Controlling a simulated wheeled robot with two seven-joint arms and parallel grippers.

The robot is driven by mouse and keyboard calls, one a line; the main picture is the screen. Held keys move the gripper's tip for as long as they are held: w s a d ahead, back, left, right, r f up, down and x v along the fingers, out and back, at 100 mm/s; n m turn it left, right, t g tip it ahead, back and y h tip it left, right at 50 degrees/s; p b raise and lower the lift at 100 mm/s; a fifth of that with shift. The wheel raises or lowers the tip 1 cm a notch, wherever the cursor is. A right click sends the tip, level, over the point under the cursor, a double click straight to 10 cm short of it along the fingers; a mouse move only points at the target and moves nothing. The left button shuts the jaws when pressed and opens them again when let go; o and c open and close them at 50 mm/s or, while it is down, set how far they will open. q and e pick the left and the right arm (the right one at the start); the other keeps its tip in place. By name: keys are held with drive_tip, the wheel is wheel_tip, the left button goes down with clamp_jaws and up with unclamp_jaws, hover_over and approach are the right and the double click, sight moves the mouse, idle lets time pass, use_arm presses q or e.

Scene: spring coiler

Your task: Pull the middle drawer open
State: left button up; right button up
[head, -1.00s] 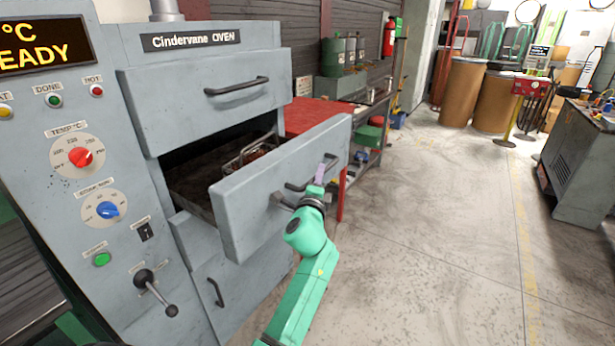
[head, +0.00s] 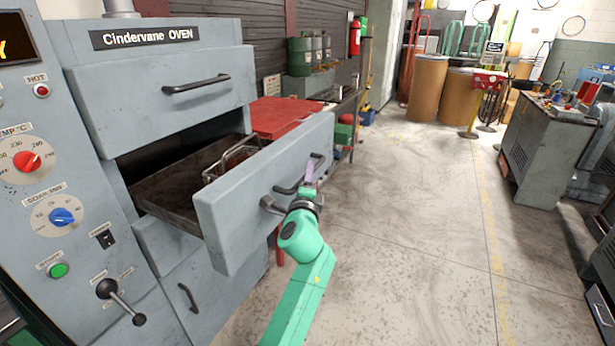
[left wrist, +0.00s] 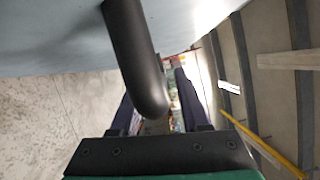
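The middle drawer (head: 235,220) of the grey Cindervane oven stands well out, its tray rim and a wire basket (head: 228,160) showing behind the front. My left gripper (head: 307,178) is at its dark handle (head: 318,158), the green arm coming up from below. In the left wrist view the dark handle bar (left wrist: 138,55) reaches down between the two fingers (left wrist: 160,95). The fingers stand apart, with a narrow gap between the bar and the right-hand finger. The bar hides part of the other finger. My right gripper is not in view.
The top drawer (head: 165,90) and bottom drawer (head: 200,290) are closed. The oven's control panel (head: 40,210) is at the left. A red table (head: 285,115) stands behind the drawer. The floor (head: 400,240) to the right is clear up to a grey cabinet (head: 545,155).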

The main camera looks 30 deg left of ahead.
use_arm(q)
drive_tip(key=shift+s, duration=0.1)
drive_tip(key=shift+s+d+f, duration=0.1)
drive_tip(key=shift+s+d, duration=0.05)
drive_tip(key=shift+s, duration=0.1)
drive_tip(key=r+b+v, duration=0.1)
drive_tip(key=b+v, duration=0.1)
drive_tip(key=v, duration=1.1)
drive_tip(key=shift+s+d+f, duration=0.2)
drive_tip(key=shift+s+f, duration=0.2)
drive_tip(key=shift+f, duration=0.05)
drive_tip(key=shift+w, duration=0.1)
